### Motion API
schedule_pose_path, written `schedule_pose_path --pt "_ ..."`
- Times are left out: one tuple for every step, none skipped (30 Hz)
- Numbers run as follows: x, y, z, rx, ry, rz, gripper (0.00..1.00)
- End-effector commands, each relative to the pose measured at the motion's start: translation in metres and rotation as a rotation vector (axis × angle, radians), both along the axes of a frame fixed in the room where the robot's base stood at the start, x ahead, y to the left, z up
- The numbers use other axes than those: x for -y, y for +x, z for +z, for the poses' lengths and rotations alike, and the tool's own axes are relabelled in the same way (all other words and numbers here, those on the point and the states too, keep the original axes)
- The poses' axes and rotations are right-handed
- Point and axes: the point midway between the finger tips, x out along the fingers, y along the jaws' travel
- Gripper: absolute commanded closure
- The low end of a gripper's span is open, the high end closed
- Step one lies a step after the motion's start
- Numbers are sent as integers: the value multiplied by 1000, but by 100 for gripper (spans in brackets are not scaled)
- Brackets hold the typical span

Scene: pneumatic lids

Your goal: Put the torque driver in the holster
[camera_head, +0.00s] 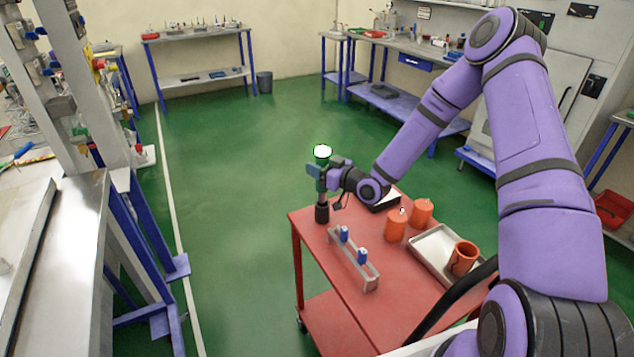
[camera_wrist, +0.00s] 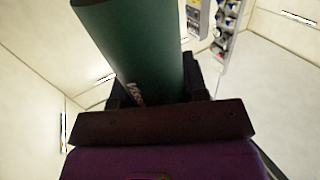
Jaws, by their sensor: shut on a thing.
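The torque driver has a green body with a pale round top (camera_head: 322,152) and stands upright in the head view, at the far left corner of the red cart. My gripper (camera_head: 328,179) is shut on its green body. The wrist view shows the green body (camera_wrist: 135,45) between the jaws, running up out of the frame. A dark cylinder (camera_head: 322,213) is directly below the driver, in line with it. I cannot tell whether it is the holster or the driver's lower end, or whether it touches the cart. The gripper hides part of the driver.
The red cart (camera_head: 350,290) carries a grey rack (camera_head: 365,270) with blue-topped pieces, two orange cylinders (camera_head: 396,228), a tray (camera_head: 430,245) with an open orange cup (camera_head: 463,258), and a dark flat box (camera_head: 384,201). The green floor (camera_head: 235,200) beyond the cart is clear.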

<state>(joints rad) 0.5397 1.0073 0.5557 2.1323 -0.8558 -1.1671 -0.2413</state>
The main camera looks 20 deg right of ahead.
Motion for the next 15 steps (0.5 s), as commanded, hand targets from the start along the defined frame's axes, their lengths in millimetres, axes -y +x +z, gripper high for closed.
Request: schedule_pose_path --pt "0 0 -2 2 1 0 100" --pt "0 0 -3 2 0 0 100" --pt "0 0 -5 2 0 0 100" --pt "0 0 -6 1 0 0 100" --pt "0 0 -8 1 0 0 100" --pt "0 0 -11 0 0 0 100" --pt "0 0 -14 0 0 0 100" --pt "0 0 -18 0 0 0 100" --pt "0 0 -23 0 0 0 100" --pt "0 0 -27 0 0 0 100" --pt "0 0 -31 -1 1 0 100" --pt "-1 0 -36 -1 1 1 100" --pt "-1 0 -39 0 1 1 100" --pt "-1 0 -42 1 1 1 100" --pt "-1 0 -44 1 1 1 100"
